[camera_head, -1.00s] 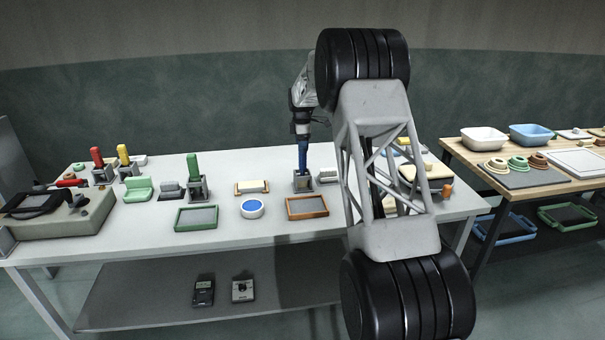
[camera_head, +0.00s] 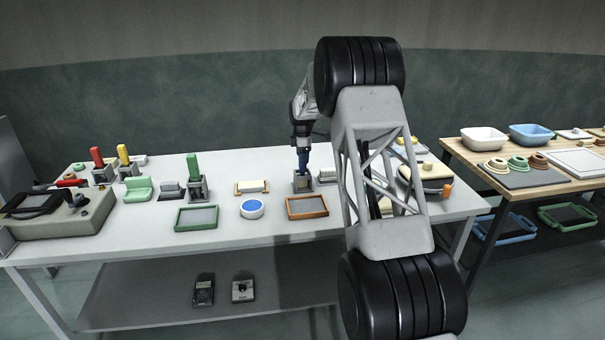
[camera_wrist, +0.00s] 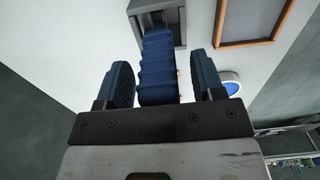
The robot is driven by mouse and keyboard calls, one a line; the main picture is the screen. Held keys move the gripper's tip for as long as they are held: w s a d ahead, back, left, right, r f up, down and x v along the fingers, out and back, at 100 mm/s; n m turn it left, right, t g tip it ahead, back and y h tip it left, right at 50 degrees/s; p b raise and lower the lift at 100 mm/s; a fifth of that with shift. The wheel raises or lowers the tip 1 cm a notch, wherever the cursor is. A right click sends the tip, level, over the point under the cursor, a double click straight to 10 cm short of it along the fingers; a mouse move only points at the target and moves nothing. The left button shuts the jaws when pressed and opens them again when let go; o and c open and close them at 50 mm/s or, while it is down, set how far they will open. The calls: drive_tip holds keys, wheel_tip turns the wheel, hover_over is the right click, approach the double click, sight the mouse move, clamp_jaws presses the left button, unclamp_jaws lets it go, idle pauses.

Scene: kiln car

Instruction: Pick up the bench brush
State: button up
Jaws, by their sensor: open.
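A blue ribbed handle (camera_wrist: 158,72) stands upright in a grey holder (camera_head: 303,184) near the middle of the white bench. It appears to be the bench brush; its lower end is hidden in the holder. My gripper (camera_head: 302,158) is above the holder, pointing down. In the wrist view my gripper (camera_wrist: 162,62) is open, with one dark blue finger on each side of the handle. A gap shows between the handle and each finger. The grey holder also shows at the top of the wrist view (camera_wrist: 179,14).
Red (camera_head: 97,156), yellow (camera_head: 123,154) and green (camera_head: 193,166) handles stand in similar holders to the left. A wood-framed tray (camera_head: 307,214) and a blue-topped round tub (camera_head: 252,209) lie in front. My arm hides part of the bench's right side.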

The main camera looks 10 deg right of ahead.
idle(0.4)
drive_tip(key=c, duration=1)
drive_tip(key=shift+r, duration=0.1)
drive_tip(key=shift+r, duration=4.95)
drive_tip(key=shift+a, duration=0.15)
